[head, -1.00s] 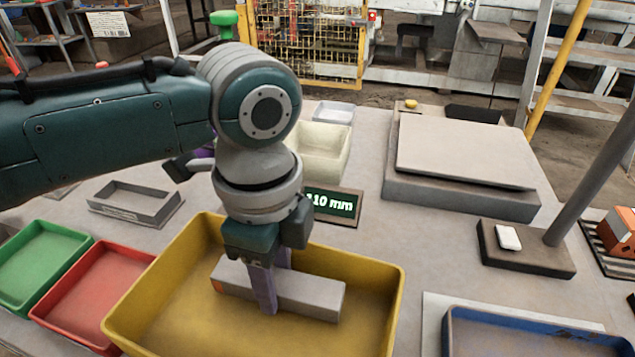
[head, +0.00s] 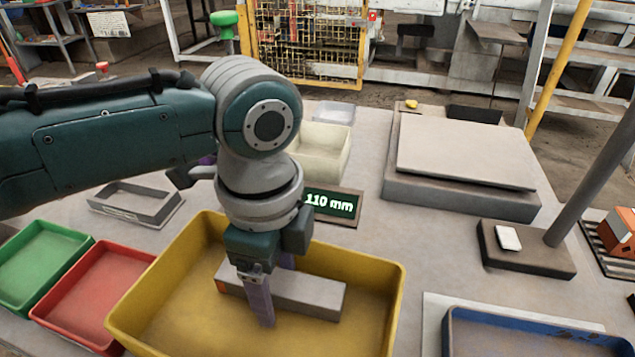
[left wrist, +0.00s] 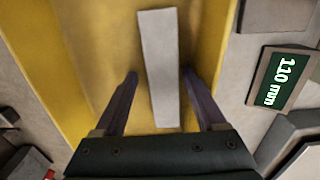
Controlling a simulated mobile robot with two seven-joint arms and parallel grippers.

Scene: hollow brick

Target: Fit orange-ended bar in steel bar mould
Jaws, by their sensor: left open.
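The orange-ended bar (head: 308,294) is a long grey block lying in the yellow tray (head: 387,305). Its small orange end shows at its left in the head view. My left gripper (head: 277,296) is open over the tray, pointing down, with one finger on each side of the bar. In the left wrist view the bar (left wrist: 160,60) lies between the two fingers, with a gap on each side. The steel bar mould, seemingly the grey rectangular frame (head: 118,207), lies on the table left of the yellow tray. My right gripper is not in view.
Green (head: 40,262) and red (head: 100,290) trays stand left of the yellow one. A "110 mm" sign (head: 332,204) and a cream bin (head: 322,150) stand behind it. A blue tray (head: 530,335), a post base (head: 525,252) and a large grey plate (head: 465,152) are right.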

